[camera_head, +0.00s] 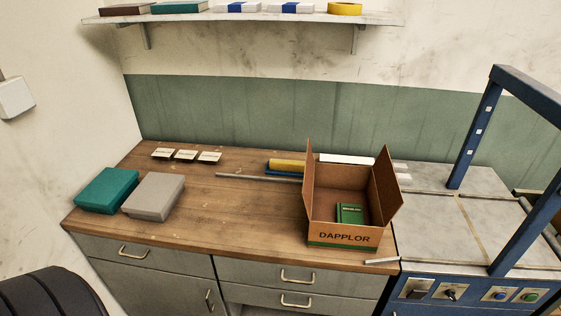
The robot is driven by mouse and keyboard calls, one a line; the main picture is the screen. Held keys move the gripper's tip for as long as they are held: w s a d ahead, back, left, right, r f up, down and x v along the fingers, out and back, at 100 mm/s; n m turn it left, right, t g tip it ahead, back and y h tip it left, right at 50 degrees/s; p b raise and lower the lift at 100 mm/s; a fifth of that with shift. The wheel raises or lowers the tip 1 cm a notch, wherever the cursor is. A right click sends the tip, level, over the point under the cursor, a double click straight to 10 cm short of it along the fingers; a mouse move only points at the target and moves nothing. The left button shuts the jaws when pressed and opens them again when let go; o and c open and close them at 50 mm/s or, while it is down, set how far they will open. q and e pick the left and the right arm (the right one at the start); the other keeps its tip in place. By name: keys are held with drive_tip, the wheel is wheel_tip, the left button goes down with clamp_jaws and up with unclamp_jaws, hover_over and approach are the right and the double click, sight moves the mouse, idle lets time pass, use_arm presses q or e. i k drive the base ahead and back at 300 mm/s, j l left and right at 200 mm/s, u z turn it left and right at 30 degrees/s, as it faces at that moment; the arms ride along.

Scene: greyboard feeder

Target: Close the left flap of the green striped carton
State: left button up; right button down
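The brown cardboard carton (325,229) stands upright on the right part of the wooden worktop, with a green stripe along its lower front edge and the word DAPPLOR on its front. Its left flap (308,180) stands up, open. Its right flap (388,184) also stands up and leans slightly outward. A green box or book (350,213) lies inside the carton. Neither gripper is in view.
A teal box (107,190) and a grey box (154,196) lie on the left of the worktop (240,215). A yellow roll (287,165) and a grey rod (258,178) lie left of the carton. A blue-framed machine (470,225) adjoins on the right.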

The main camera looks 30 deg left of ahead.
sight(309, 171)
drive_tip(key=j+z, duration=0.1)
drive_tip(key=j, duration=0.6)
drive_tip(key=k+j+z, duration=0.1)
drive_tip(key=j, duration=0.65)
drive_tip(key=k+j+z, duration=0.1)
drive_tip(key=j, duration=0.6)
